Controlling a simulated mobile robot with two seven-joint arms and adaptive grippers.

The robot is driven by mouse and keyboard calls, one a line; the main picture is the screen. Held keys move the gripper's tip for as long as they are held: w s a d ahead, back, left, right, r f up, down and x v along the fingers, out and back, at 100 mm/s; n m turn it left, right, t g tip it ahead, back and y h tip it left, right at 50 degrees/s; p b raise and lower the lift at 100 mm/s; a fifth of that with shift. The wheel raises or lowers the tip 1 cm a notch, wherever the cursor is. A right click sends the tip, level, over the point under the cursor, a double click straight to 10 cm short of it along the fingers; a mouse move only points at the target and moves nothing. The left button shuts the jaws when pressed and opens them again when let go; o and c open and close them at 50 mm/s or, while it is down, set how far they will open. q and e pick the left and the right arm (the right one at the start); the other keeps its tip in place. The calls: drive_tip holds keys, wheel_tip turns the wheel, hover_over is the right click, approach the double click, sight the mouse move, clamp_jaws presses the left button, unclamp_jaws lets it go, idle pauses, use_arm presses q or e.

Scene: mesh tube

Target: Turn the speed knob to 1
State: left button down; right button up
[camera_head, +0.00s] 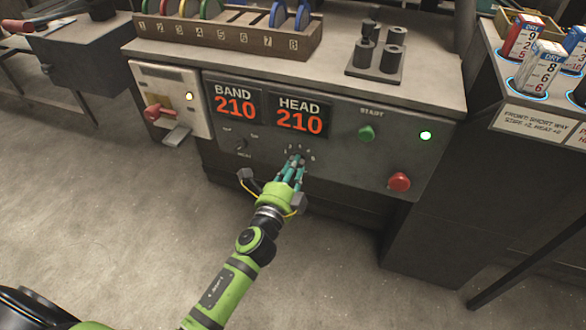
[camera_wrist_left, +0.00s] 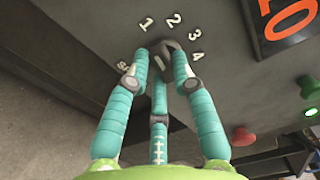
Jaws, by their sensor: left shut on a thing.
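The speed knob (camera_wrist_left: 168,46) is a dark knob on the grey machine panel, with white numbers 1 to 4 in an arc around it and a partly hidden label at its left. My left gripper (camera_wrist_left: 160,62), with teal three-part fingers, is shut on the knob, fingertips around its sides. In the head view the left gripper (camera_head: 295,165) reaches the panel below the HEAD display and its fingers hide most of the knob. A light mark shows on the knob, but I cannot tell surely which number it points at. My right gripper is not in view.
A second selector knob (camera_head: 240,143) sits left of the gripper. A green button (camera_head: 366,133) and a red button (camera_head: 399,182) are to the right. A red lever (camera_head: 158,113) is at far left.

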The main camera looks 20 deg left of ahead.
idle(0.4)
use_arm(q)
drive_tip(key=c, duration=1)
unclamp_jaws()
drive_tip(key=shift+c, duration=0.2)
drive_tip(key=s, duration=1.2)
drive_tip(key=shift+a, duration=0.2)
